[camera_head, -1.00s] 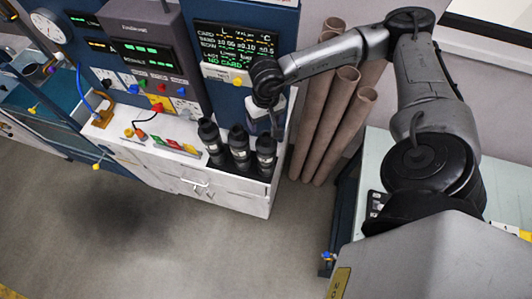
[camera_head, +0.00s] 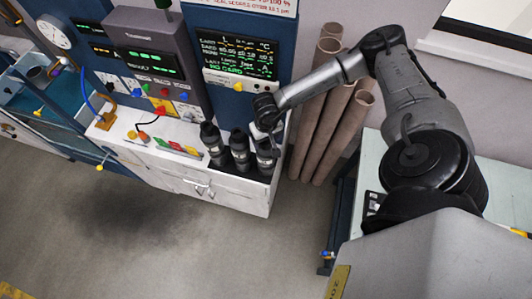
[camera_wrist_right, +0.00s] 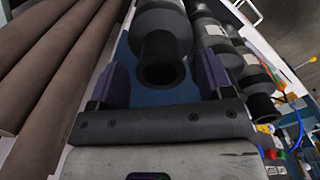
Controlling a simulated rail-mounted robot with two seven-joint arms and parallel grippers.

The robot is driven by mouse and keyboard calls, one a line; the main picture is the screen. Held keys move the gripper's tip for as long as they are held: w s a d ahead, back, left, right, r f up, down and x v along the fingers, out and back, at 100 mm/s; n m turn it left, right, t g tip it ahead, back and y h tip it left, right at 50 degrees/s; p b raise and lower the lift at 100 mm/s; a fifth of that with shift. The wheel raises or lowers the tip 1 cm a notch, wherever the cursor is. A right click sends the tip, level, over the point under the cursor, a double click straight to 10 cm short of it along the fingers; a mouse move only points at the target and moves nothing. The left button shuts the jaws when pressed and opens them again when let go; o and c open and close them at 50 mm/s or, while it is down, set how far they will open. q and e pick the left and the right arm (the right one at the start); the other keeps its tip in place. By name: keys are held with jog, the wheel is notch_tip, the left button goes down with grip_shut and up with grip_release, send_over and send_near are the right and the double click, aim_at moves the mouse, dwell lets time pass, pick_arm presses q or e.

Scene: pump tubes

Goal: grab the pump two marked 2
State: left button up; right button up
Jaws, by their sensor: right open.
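Three black pumps with pale labels stand upright in a row on the white cabinet: a left pump (camera_head: 213,143), a middle pump (camera_head: 240,150) and a right pump (camera_head: 265,158). I cannot read their numbers, so I cannot tell which is marked 2. My right gripper (camera_head: 267,135) is at the top of the right pump and partly hides it. In the right wrist view, the open fingers of the right gripper (camera_wrist_right: 163,80) stand either side of this pump's dark neck (camera_wrist_right: 163,62), with gaps showing. The other pumps (camera_wrist_right: 222,60) are beside it, to the right. My left gripper is out of view.
Brown tubes (camera_head: 335,115) lean against the wall right of the cabinet. Coloured items (camera_head: 175,147) lie left of the pumps on the cabinet top (camera_head: 120,135). An instrument panel (camera_head: 240,62) rises behind. The floor in front (camera_head: 130,215) is clear.

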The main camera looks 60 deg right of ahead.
aim_at(266, 157)
jog(key=shift+f+p, duration=0.3)
jog(key=shift+f, duration=1.2)
jog(key=shift+c, duration=0.2)
grip_shut()
jog(key=shift+w+r, duration=0.1)
jog(key=shift+r, duration=0.05)
